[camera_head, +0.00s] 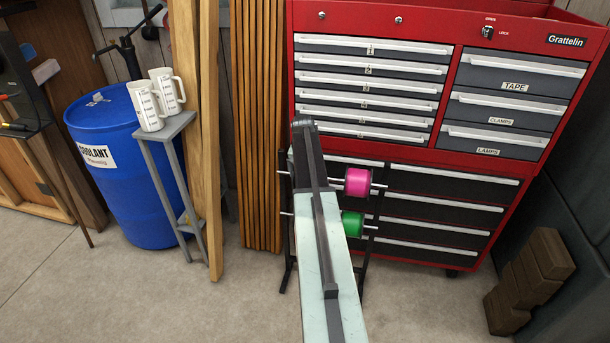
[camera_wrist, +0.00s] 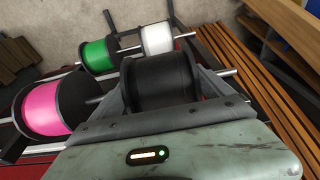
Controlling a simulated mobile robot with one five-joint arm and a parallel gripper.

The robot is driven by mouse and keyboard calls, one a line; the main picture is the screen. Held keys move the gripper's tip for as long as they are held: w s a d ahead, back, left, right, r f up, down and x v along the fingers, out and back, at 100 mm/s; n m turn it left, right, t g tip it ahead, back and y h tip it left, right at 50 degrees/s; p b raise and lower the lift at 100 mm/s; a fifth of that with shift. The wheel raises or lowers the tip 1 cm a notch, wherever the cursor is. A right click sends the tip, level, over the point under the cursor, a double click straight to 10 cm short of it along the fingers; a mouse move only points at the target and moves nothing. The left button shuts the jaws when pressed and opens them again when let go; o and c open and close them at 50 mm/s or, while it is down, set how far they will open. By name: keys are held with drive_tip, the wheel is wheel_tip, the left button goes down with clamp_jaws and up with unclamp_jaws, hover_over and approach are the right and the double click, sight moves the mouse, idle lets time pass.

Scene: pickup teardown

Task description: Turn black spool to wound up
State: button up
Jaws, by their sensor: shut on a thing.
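The black spool (camera_wrist: 162,82) sits on a metal rod in the wrist view, directly in front of my gripper (camera_wrist: 160,92). The gripper's two dark fingers are on either side of the spool, shut on its flanges. In the head view my arm hides the black spool, and the fingertips do not show. How far the spool is wound cannot be told.
A pink spool (camera_head: 357,182) shares the upper rod, and a green spool (camera_head: 352,223) sits on the lower one. A white spool (camera_wrist: 158,38) is beside the green one. A red tool chest (camera_head: 448,150) stands behind the rack. Wooden planks (camera_head: 258,120) lean at left.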

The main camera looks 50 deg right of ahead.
drive_tip(key=f+t+h+b, duration=0.1)
drive_tip(key=b, duration=0.1)
drive_tip(key=s+a+f+t+h+b, duration=0.1)
drive_tip(key=h+b, duration=0.2)
drive_tip(key=b, duration=0.1)
drive_tip(key=f+t+h+b, duration=0.1)
drive_tip(key=b, duration=0.2)
drive_tip(key=shift+s+a+f+h, duration=0.15)
drive_tip(key=shift+s+a+h, duration=0.05)
drive_tip(key=shift+h, duration=0.2)
drive_tip(key=f+t+h+b, duration=0.1)
drive_tip(key=t+h+b, duration=0.1)
drive_tip(key=b, duration=0.4)
drive_tip(key=shift+f, duration=0.1)
drive_tip(key=shift+f+h+b, duration=0.1)
drive_tip(key=shift+h+b, duration=0.6)
drive_tip(key=shift+b, duration=0.55)
drive_tip(key=shift+t+h+b, duration=0.3)
drive_tip(key=shift+t+b, duration=0.2)
drive_tip(key=shift+b, duration=0.15)
drive_tip(key=shift+b, duration=0.3)
drive_tip(key=o, duration=1.1)
